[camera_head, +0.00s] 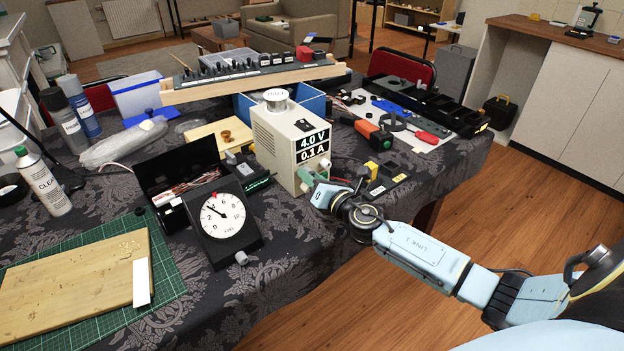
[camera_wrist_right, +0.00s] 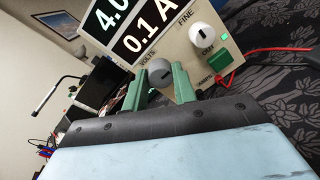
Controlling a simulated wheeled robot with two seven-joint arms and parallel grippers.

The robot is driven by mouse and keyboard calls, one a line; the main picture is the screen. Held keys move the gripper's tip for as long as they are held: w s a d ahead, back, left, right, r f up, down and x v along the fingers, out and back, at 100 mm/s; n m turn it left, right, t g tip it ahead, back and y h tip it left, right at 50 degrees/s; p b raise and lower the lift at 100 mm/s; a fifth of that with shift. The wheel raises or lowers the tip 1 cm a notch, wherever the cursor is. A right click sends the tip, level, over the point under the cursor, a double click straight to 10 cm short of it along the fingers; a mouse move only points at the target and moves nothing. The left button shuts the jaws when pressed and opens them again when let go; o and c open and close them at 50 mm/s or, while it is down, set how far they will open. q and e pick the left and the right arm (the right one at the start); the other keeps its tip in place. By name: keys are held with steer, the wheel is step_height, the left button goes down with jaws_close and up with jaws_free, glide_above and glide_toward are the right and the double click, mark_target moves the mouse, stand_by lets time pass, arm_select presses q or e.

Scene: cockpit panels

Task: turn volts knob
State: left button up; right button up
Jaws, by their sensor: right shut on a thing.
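The cream power supply (camera_head: 275,150) stands upright on the patterned tablecloth. Its display (camera_head: 313,148) reads 4.0 V and 0.1 A. In the right wrist view, the grey volts knob (camera_wrist_right: 160,72) sits below the display, by the VOLTS label. My right gripper (camera_head: 306,184) reaches the supply's front from the right. In the wrist view, its green fingers (camera_wrist_right: 160,78) are on either side of the volts knob and shut on it. A white knob (camera_wrist_right: 200,36) by the FINE label is apart from the fingers. My left gripper is out of view.
A black dial gauge (camera_head: 222,216) and an open black box (camera_head: 180,172) stand left of the supply. Small yellow and black parts (camera_head: 385,177) lie near my right arm. In the wrist view, a red cable (camera_wrist_right: 270,50) runs beside the panel. Wooden floor lies open at the right.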

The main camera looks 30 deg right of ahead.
steer(key=shift+m, duration=0.8)
steer(key=o, duration=1)
